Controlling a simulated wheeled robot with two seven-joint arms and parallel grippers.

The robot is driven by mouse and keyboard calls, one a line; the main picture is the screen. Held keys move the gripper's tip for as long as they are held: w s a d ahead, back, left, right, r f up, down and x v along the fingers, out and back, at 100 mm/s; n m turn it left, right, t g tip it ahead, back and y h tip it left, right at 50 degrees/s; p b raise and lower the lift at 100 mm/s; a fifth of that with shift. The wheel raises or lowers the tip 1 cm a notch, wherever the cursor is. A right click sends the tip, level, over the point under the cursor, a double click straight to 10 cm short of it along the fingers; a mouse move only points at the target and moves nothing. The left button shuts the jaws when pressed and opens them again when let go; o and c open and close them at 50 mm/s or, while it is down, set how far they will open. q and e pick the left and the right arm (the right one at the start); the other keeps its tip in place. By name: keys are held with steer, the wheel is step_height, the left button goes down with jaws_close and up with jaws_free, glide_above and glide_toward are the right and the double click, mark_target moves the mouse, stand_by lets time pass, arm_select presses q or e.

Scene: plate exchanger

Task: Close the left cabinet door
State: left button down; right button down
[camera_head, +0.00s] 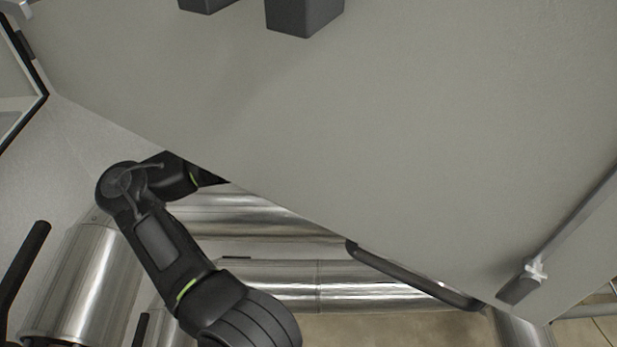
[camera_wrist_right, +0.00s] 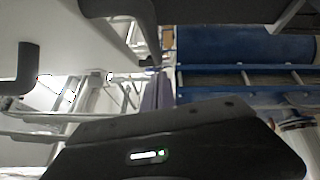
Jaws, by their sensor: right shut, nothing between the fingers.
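A large grey panel (camera_head: 350,150), apparently the cabinet door, fills most of the head view. It stands at an angle, with its lower edge running from upper left to lower right. A black arm of mine reaches up at the lower left, and its far end passes behind this edge, so my left gripper is hidden. My right gripper (camera_wrist_right: 180,125) shows only as a dark body across the bottom of the right wrist view. It is shut and empty. A pale panel (camera_wrist_right: 75,25) with a dark handle (camera_wrist_right: 20,72) is at the left of that view.
Metal pipes (camera_head: 275,215) run behind the panel's lower edge, and a metal cylinder (camera_head: 85,285) stands at lower left. A dark curved bar (camera_head: 415,278) lies along the edge. A latch (camera_head: 535,270) is at lower right. Blue equipment (camera_wrist_right: 245,45) shows in the right wrist view.

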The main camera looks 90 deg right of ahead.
mark_target(425, 290)
steer(key=a+t, duration=0.1)
steer(key=w+a+m+y, duration=0.1)
steer(key=a, duration=0.1)
steer(key=w+a+t, duration=0.1)
steer(key=a, duration=0.1)
steer(key=shift+a+m+t, duration=0.1)
steer(key=shift+m+t, duration=0.2)
steer(key=shift+m, duration=0.1)
steer(key=shift+w+d, duration=0.1)
steer(key=shift+d, duration=0.1)
steer(key=shift+d, duration=0.25)
steer(key=b+v, duration=0.2)
steer(key=v, duration=0.5)
steer(key=shift+f, duration=0.15)
steer(key=shift+w, duration=0.1)
